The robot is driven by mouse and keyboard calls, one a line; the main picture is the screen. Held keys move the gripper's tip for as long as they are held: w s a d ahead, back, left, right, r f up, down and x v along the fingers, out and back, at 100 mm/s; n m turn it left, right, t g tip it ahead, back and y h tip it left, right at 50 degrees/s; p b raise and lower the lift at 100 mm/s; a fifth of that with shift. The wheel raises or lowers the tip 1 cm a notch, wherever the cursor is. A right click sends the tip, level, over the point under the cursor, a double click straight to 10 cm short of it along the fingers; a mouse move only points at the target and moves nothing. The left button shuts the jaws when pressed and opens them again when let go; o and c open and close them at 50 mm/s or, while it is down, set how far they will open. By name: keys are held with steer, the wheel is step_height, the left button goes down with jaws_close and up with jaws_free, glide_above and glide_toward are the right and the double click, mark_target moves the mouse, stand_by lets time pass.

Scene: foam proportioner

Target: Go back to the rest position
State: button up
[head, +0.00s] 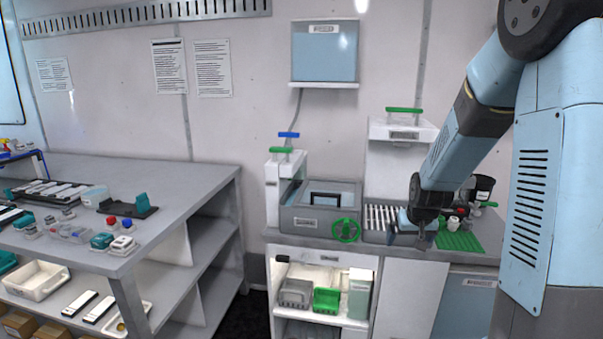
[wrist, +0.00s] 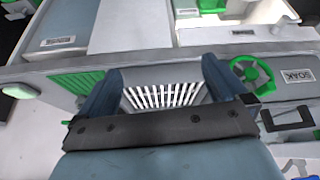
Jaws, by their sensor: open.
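My gripper (head: 410,232) hangs from my arm at the right of the head view, low over the counter by the slatted rack (head: 381,217). In the wrist view my gripper (wrist: 162,68) has its two blue fingers well apart, with nothing between them. The white slats of the rack (wrist: 160,95) show behind the gap between the fingers. Whether the fingertips touch the rack or counter I cannot tell. My arm hides part of the counter behind it.
A grey soak box (head: 318,221) with a green handwheel (head: 345,230) stands left of the rack. A green ribbed mat (head: 462,240) and small items lie to the right. A white dispenser (head: 402,130) hangs above. A cluttered grey bench (head: 180,190) stands at left.

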steer(key=s+a+r, duration=0.4)
steer(key=s+r, duration=0.8)
steer(key=r, duration=0.2)
steer(key=s+a+r, duration=0.1)
steer(key=s+r, duration=0.2)
steer(key=s, duration=0.5)
steer(key=s+a+r, duration=0.1)
steer(key=s+r, duration=0.2)
steer(key=s, duration=0.5)
steer(key=shift+s+a+n+y, duration=0.2)
steer(key=shift+n+y, duration=0.1)
steer(key=shift+n, duration=0.1)
